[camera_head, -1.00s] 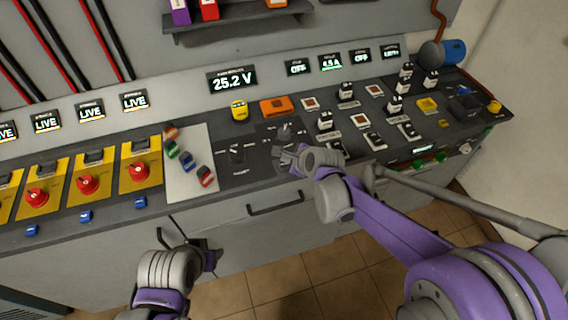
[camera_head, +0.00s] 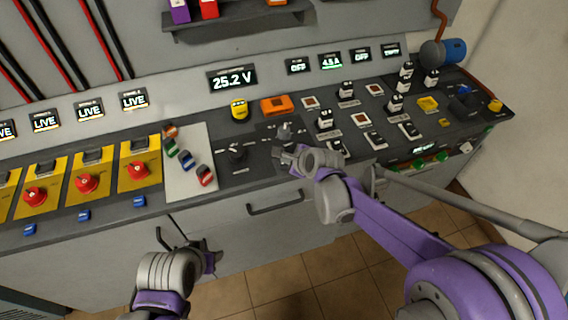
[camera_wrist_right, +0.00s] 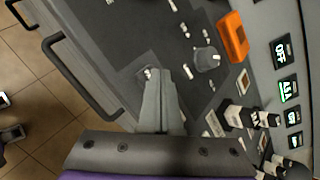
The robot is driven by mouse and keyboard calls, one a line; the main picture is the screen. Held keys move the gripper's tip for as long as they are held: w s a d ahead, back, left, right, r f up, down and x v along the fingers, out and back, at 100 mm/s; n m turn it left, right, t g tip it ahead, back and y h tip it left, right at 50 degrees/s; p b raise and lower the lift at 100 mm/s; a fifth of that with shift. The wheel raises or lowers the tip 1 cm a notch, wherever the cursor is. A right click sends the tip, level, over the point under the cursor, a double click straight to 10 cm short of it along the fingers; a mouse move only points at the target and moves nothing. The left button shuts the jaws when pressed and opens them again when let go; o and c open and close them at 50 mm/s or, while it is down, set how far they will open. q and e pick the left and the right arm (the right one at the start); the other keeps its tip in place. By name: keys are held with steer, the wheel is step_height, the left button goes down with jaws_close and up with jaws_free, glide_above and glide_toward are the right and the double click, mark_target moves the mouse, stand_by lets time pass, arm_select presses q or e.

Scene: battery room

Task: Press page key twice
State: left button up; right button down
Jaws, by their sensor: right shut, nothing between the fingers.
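My right gripper (camera_head: 285,155) is shut and empty, over the front part of a dark panel (camera_head: 268,133) on the console. In the right wrist view its fingertips (camera_wrist_right: 151,76) are at a small pale stud or key (camera_wrist_right: 148,72) on that panel. I cannot tell whether they touch it or read its label, so I cannot confirm it is the page key. A grey knob (camera_head: 284,132) stands just behind the gripper. The rightmost small display (camera_head: 392,48) carries a short word too small to read surely. My left gripper (camera_head: 207,257) hangs low before the cabinet, its jaws unclear.
A black knob (camera_head: 237,153) is left of the right gripper. An orange block (camera_head: 277,106) and a yellow item (camera_head: 239,109) stand behind. Several switches (camera_head: 346,90) are to the right. A handle (camera_head: 275,203) juts from the cabinet front below.

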mark_target(287, 165)
arm_select(q)
steer(key=shift+s+f+b, duration=0.1)
steer(key=shift+f+b, duration=0.25)
steer(key=shift+f, duration=0.05)
arm_select(e)
steer(key=shift+f, duration=0.45)
arm_select(q)
steer(key=shift+r, duration=0.1)
arm_select(e)
steer(key=shift+r, duration=0.1)
arm_select(q)
steer(key=shift+w+r+p, duration=0.2)
steer(key=shift+r+p, duration=0.3)
arm_select(e)
steer(key=shift+r, duration=0.75)
steer(key=shift+w+r+p, duration=0.1)
steer(key=shift+r+p, duration=1.25)
steer(key=shift+r, duration=1.25)
arm_select(q)
steer(key=r, duration=0.1)
steer(key=w+r, duration=0.1)
steer(key=r, duration=0.1)
steer(key=shift+r, duration=0.2)
arm_select(e)
steer(key=shift+f, duration=0.1)
